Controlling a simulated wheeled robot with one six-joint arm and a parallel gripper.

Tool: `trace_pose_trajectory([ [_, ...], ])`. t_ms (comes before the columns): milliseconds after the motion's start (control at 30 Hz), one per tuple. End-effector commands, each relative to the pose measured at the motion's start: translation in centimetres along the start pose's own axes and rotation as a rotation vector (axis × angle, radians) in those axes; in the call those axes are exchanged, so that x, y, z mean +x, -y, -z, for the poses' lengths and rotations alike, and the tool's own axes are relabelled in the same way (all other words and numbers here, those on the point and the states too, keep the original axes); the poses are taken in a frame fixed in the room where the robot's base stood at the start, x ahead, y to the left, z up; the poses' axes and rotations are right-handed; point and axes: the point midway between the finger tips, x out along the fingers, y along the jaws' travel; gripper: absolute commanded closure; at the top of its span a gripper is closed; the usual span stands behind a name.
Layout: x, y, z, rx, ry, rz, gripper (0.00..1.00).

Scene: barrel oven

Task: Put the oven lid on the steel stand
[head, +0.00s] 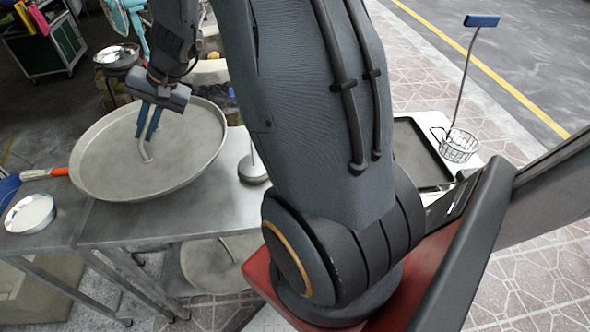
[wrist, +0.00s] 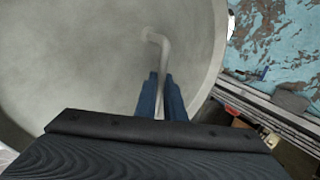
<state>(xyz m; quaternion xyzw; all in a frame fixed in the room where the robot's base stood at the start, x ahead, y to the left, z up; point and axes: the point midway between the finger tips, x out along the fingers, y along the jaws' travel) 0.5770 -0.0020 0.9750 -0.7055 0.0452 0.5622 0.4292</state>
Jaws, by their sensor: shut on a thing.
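The oven lid (head: 95,165) is a large, round, shallow grey disc with a raised rim and a bent rod handle (head: 146,152). My gripper (head: 147,128) has its blue fingers closed on this handle. In the wrist view, the fingers (wrist: 160,98) are close together around the rod, and the lid (wrist: 70,60) fills the left and middle. The lid looks tilted and overlaps the grey steel stand (head: 125,222), a table-like frame. I cannot tell whether the lid touches the stand, because its underside is hidden.
An orange-handled brush (head: 45,173) and a white bowl (head: 30,213) are at the left. A rod on a round base (head: 252,170) stands close right of the lid. A black tray (head: 418,153) and wire basket (head: 458,147) are further right. Peeling turquoise surface (wrist: 285,40) shows beside the lid.

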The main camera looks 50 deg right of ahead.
Motion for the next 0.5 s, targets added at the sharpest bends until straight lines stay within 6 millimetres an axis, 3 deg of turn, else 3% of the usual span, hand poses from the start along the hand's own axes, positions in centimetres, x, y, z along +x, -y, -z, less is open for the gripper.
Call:
trace_pose_trajectory([
  [133,1.7,-0.7,0.4,-0.001,-0.001,0.001,1.0],
  [500,2.3,-1.0,0.5,0.0,0.0,0.001,1.0],
])
